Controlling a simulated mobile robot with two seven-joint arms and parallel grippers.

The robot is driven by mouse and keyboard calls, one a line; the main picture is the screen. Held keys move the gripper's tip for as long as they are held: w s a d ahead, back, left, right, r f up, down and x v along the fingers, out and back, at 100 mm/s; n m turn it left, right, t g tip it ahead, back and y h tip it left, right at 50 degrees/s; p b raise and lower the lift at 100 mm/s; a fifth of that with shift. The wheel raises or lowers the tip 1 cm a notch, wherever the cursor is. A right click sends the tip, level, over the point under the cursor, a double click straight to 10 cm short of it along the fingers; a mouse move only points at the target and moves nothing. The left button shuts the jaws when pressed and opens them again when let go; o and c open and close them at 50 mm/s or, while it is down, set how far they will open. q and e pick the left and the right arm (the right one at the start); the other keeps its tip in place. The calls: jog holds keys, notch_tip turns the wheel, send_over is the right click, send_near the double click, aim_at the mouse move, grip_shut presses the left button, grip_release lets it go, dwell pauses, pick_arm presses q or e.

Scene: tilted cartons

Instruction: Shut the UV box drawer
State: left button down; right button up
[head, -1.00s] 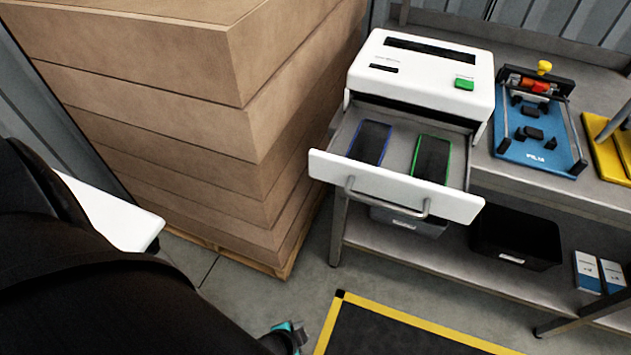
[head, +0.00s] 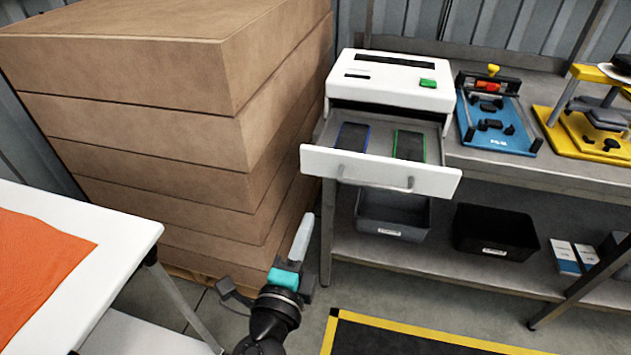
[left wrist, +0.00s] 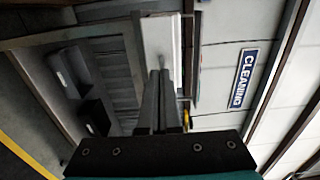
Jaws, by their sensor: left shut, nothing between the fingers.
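The UV box (head: 385,90), white with a green button, stands on the bench. Its drawer (head: 360,168) is pulled out toward me and has a bar handle on the white front. Inside lie two dark flat pieces, one blue-edged (head: 351,137) and one green-edged (head: 409,146). My left gripper (head: 305,222) is shut and empty, below and left of the drawer front and apart from it, beside the cartons. In the left wrist view its fingers (left wrist: 158,85) point toward a white panel (left wrist: 160,38), which looks like the drawer front. My right gripper is not in view.
A tilted carton stack (head: 190,120) stands close left of the bench. A white table (head: 130,235) with an orange cloth is at the left. Blue (head: 495,125) and yellow (head: 590,140) fixtures sit right of the box. Dark bins (head: 495,232) are on the lower shelf.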

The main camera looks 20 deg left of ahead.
pick_arm(q)
jog(key=p, duration=0.2)
send_near(329, 166)
jog(key=w, duration=0.5)
jog(key=shift+r, duration=0.15)
jog(key=shift+w, duration=0.95)
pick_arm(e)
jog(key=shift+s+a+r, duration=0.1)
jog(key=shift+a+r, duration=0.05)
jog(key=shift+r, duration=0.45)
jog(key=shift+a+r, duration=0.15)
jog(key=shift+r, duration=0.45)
pick_arm(q)
jog(key=shift+w, duration=0.1)
